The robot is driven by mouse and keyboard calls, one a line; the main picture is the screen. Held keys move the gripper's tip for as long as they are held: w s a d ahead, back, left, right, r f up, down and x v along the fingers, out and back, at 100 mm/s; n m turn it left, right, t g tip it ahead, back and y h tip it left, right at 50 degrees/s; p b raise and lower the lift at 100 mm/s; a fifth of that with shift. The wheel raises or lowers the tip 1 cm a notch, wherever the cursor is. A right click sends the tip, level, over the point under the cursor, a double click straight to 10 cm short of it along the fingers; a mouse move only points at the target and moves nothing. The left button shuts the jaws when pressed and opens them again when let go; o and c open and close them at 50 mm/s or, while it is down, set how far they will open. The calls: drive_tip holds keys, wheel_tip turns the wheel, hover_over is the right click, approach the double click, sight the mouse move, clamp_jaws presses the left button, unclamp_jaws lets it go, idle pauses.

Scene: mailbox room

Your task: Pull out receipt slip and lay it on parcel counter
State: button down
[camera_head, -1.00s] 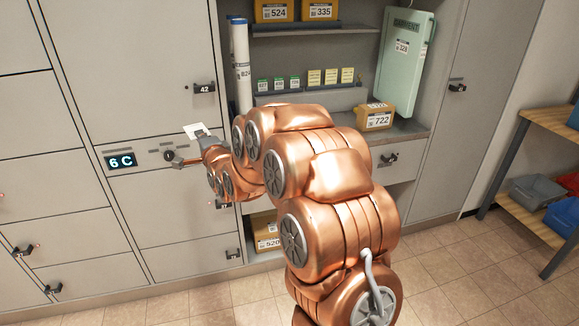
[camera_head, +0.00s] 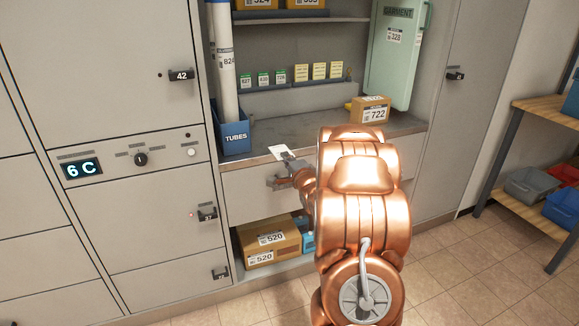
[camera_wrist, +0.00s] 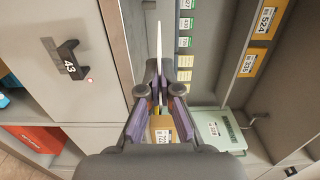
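The receipt slip (camera_head: 280,151) is a small white paper. In the head view it shows at the counter's front edge. My gripper (camera_head: 287,160) is shut on it. In the wrist view the slip (camera_wrist: 159,50) is a thin, edge-on white strip standing out from between the closed fingertips (camera_wrist: 159,82). The parcel counter (camera_head: 300,127) is the grey surface in the open bay, behind and right of the slip. I cannot tell whether the slip touches the counter. My copper arm hides part of the counter's front.
A blue TUBES holder (camera_head: 233,136) with tall white tubes stands at the counter's left. Box 722 (camera_head: 370,110) and a green garment case (camera_head: 398,55) stand at the right. The counter's middle is clear. The control panel showing 6C (camera_head: 82,169) is left.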

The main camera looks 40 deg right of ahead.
drive_tip(key=shift+h, duration=0.3)
drive_tip(key=shift+w+d+f+b, duration=0.25)
drive_tip(key=shift+w+d+f, duration=0.75)
drive_tip(key=shift+w, duration=0.75)
drive_tip(key=shift+w+d+f+b, duration=0.3)
drive_tip(key=shift+w+d+f, duration=0.65)
drive_tip(key=shift+w, duration=0.75)
drive_tip(key=shift+w+d+f+b, duration=0.25)
drive_tip(key=shift+w+d+f, duration=0.75)
drive_tip(key=shift+w, duration=0.75)
drive_tip(key=c, duration=1.8)
unclamp_jaws()
drive_tip(key=shift+c, duration=0.2)
drive_tip(key=o, duration=0.6)
drive_tip(key=shift+s, duration=0.15)
